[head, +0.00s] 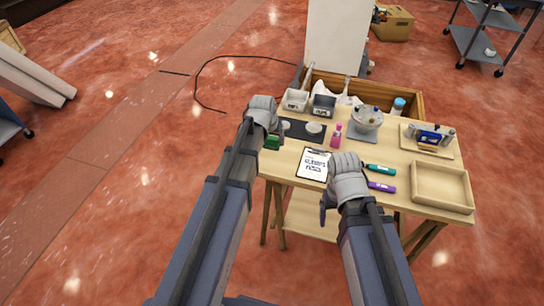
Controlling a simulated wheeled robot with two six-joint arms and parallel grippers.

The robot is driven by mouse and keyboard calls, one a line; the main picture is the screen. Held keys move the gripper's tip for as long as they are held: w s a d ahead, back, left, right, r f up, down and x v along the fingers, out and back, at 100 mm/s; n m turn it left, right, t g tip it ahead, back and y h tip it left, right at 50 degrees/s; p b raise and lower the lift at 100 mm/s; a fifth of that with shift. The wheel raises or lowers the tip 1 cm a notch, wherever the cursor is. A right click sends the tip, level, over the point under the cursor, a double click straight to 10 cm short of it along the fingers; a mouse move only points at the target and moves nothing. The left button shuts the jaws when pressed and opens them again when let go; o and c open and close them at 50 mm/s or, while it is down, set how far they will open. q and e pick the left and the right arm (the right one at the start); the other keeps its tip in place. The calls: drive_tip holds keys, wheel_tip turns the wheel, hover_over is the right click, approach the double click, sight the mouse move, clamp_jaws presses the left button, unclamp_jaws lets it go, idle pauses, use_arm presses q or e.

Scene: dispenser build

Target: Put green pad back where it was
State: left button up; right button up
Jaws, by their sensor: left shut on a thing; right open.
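A green pad (272,142) shows at the left edge of the wooden table, right below my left gripper (271,132). My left gripper is shut on it; its fingers are mostly hidden by the hand. A black mat (294,133) lies just right of the pad, with a small white round dish (314,128) on it. My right gripper (341,168) is open and empty over the table's front edge, right of the clipboard; its fingertips are hard to make out.
A clipboard (312,165) lies at the front. A pink bottle (336,135), a bowl (367,117) and small bins (295,99) stand behind. A green marker (381,168) and purple marker (381,187) lie near an empty wooden tray (441,206). Another loaded tray (409,140) is behind it.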

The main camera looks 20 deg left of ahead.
sight(272, 157)
use_arm(q)
drive_tip(key=shift+f+b, duration=0.35)
drive_tip(key=shift+f, duration=0.6)
use_arm(e)
drive_tip(key=shift+f, duration=0.95)
use_arm(q)
drive_tip(key=shift+f, duration=0.1)
use_arm(e)
drive_tip(key=shift+f, duration=0.1)
use_arm(q)
wheel_tip(272, 157, down, 4)
drive_tip(key=b, duration=0.3)
drive_tip(key=shift+r+b, duration=0.25)
drive_tip(key=shift+b, duration=0.15)
use_arm(e)
wheel_tip(272, 157, down, 4)
drive_tip(key=shift+r, duration=0.25)
use_arm(q)
drive_tip(key=shift+f, duration=0.15)
drive_tip(key=o, duration=1.1)
use_arm(e)
drive_tip(key=shift+f, duration=0.15)
use_arm(q)
drive_tip(key=shift+o, duration=0.2)
drive_tip(key=p+v, duration=1.1)
drive_tip(key=v, duration=0.1)
drive_tip(key=shift+r, duration=0.25)
use_arm(e)
wheel_tip(272, 157, up, 12)
drive_tip(key=shift+f, duration=0.25)
